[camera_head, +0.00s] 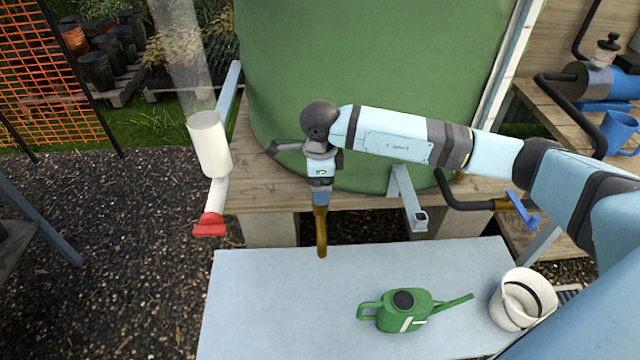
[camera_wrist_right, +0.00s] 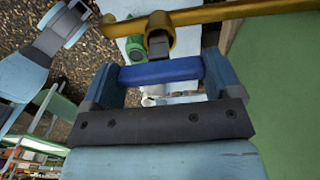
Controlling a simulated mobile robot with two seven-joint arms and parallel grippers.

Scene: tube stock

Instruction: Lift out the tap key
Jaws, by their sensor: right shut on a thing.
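My right gripper (camera_head: 320,194) points down in front of the green tank in the head view. In the right wrist view the gripper (camera_wrist_right: 162,76) is shut on the blue handle of the tap key (camera_wrist_right: 160,69), with one finger at each end. The key's short dark stem (camera_wrist_right: 158,43) meets the brass ring of a tap (camera_wrist_right: 160,22). I cannot tell how deep the stem sits. The brass tap spout (camera_head: 321,232) shows below the gripper in the head view; the key is mostly hidden there.
The green tank (camera_head: 380,60) stands on a wooden platform (camera_head: 245,190) behind the gripper. A pale table (camera_head: 270,310) lies below, with a green watering can (camera_head: 405,312) and a white bucket (camera_head: 515,310). A white downpipe with a red end (camera_head: 210,225) hangs at left.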

